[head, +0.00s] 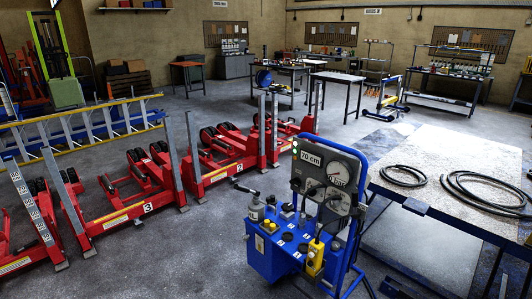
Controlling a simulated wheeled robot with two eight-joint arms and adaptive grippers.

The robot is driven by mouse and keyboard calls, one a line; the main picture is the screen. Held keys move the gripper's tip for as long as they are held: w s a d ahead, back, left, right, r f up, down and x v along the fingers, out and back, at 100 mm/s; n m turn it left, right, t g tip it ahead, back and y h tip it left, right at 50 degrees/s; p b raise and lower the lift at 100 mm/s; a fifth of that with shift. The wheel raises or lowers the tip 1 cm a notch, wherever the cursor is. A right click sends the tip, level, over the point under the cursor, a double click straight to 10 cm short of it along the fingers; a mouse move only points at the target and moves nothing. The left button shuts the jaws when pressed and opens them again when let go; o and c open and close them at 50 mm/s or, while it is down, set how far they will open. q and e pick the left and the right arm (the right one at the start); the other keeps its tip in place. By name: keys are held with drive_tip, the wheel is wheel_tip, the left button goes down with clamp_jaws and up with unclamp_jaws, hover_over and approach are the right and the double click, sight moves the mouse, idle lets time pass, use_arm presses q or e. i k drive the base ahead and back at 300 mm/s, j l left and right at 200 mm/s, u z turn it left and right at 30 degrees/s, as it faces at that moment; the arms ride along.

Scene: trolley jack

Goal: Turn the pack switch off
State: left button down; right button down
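A blue power pack (262,262) with a blue tubular frame stands on the floor right of centre in the head view. Its grey panel (345,207) carries a round gauge (339,174), a "70 cm" display (310,158) and small green lights (297,148) at the left edge. Dark fittings and cables are on the panel front. A yellow box (316,258) with an upright lever sits on the pack's front right. I cannot tell which part is the pack switch or its position. Neither of my grippers is in view.
Several red trolley jacks (128,212) stand in a row at the left, with a yellow ladder (80,125) behind. A table (450,165) with coiled black hoses (403,175) stands close to the pack's right.

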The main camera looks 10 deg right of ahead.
sight(297, 182)
drive_tip(key=i+l, duration=0.1)
drive_tip(key=i, duration=0.7)
drive_tip(key=l, duration=1.35)
drive_tip(key=i+u, duration=0.05)
drive_tip(key=i, duration=0.05)
